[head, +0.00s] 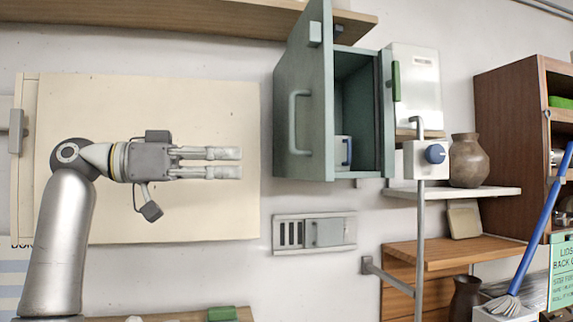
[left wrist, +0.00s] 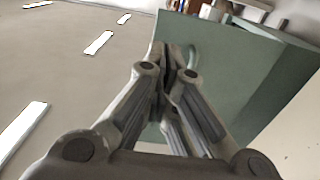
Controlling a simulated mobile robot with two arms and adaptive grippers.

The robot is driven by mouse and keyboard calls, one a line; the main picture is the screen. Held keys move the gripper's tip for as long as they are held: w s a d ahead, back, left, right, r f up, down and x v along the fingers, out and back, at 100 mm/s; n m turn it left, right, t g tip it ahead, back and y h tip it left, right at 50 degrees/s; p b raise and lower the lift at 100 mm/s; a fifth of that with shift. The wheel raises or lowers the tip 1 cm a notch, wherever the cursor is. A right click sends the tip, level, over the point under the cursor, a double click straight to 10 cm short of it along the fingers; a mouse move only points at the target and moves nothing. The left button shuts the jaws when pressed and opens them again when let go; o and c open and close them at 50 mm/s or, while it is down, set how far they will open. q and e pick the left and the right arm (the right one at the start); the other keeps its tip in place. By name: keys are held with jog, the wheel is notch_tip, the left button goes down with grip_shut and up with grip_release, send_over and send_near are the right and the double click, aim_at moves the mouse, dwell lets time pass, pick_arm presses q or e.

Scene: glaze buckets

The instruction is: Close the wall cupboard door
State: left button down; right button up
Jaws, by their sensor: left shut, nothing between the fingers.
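The green wall cupboard (head: 289,85) hangs on the wall right of centre in the head view. Its door (head: 322,120) stands open and swings out toward me, with a pale bar handle (head: 294,122) on its left-facing side. Inside, a mug (head: 343,151) sits low in the cupboard. My left gripper (head: 240,162) is shut and empty, pointing right, left of the door and apart from it. In the left wrist view the shut fingers (left wrist: 166,75) cover part of a green panel (left wrist: 235,70). My right gripper is not in view.
A cream board (head: 150,100) is behind my left arm. A pole with a blue-knobbed box (head: 425,160) stands right of the cupboard, near a shelf with a brown vase (head: 469,160). A blue-handled mop (head: 540,225) leans at the right.

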pick_arm(q)
jog(key=p, duration=0.3)
send_near(323, 164)
jog(key=p+x, duration=0.3)
jog(key=x, duration=0.3)
jog(key=shift+d+r, duration=0.15)
jog(key=shift+d, duration=0.15)
jog(key=shift+w+d+f+p, duration=0.15)
jog(key=shift+d+f+p, duration=0.05)
jog(key=shift+d+p, duration=0.15)
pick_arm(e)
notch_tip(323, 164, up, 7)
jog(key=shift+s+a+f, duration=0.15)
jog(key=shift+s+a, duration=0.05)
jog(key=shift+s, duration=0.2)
pick_arm(q)
jog(key=shift+t, duration=0.3)
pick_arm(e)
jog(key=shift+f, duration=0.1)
